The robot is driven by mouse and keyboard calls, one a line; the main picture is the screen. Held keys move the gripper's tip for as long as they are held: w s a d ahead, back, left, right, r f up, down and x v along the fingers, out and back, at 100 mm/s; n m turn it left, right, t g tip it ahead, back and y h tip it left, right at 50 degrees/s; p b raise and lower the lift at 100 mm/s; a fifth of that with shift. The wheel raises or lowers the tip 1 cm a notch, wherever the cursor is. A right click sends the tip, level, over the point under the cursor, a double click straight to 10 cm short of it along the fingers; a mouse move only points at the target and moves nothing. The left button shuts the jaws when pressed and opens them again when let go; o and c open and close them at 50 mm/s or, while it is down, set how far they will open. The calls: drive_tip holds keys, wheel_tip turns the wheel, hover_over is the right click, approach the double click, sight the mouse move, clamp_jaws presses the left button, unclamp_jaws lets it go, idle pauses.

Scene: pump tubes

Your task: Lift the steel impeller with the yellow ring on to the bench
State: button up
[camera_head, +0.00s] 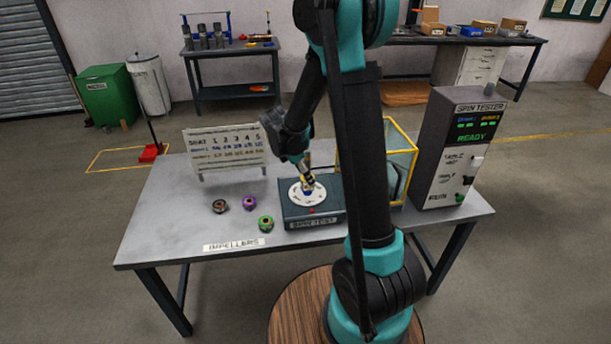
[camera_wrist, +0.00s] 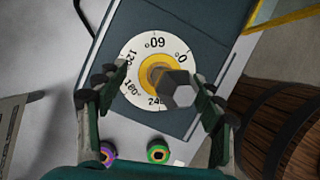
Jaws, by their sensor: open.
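The steel impeller with the yellow ring (camera_wrist: 155,70) sits on the white degree dial (camera_wrist: 133,52) of the spin test box. Its grey hexagonal top (camera_wrist: 179,90) points up toward the wrist camera. In the head view the impeller (camera_head: 307,187) is small and partly hidden below my gripper (camera_head: 305,172). In the wrist view my gripper (camera_wrist: 157,85) is open, with one finger to either side of the impeller. I cannot tell whether either finger touches it. The grey bench (camera_head: 165,220) lies around the box.
Impellers with brown (camera_head: 219,206), purple (camera_head: 249,203) and green (camera_head: 265,223) rings stand left of the spin test box (camera_head: 315,213). A number board (camera_head: 226,148) stands behind them. A yellow-framed guard (camera_head: 403,150) and the spin tester cabinet (camera_head: 455,150) are right. The bench's left side is clear.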

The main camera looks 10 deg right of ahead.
drive_tip(key=shift+d+f, duration=0.1)
drive_tip(key=shift+f, duration=0.05)
drive_tip(key=c, duration=1.5)
drive_tip(key=shift+r, duration=0.7)
drive_tip(key=shift+c, duration=0.2)
drive_tip(key=shift+r, duration=7.45)
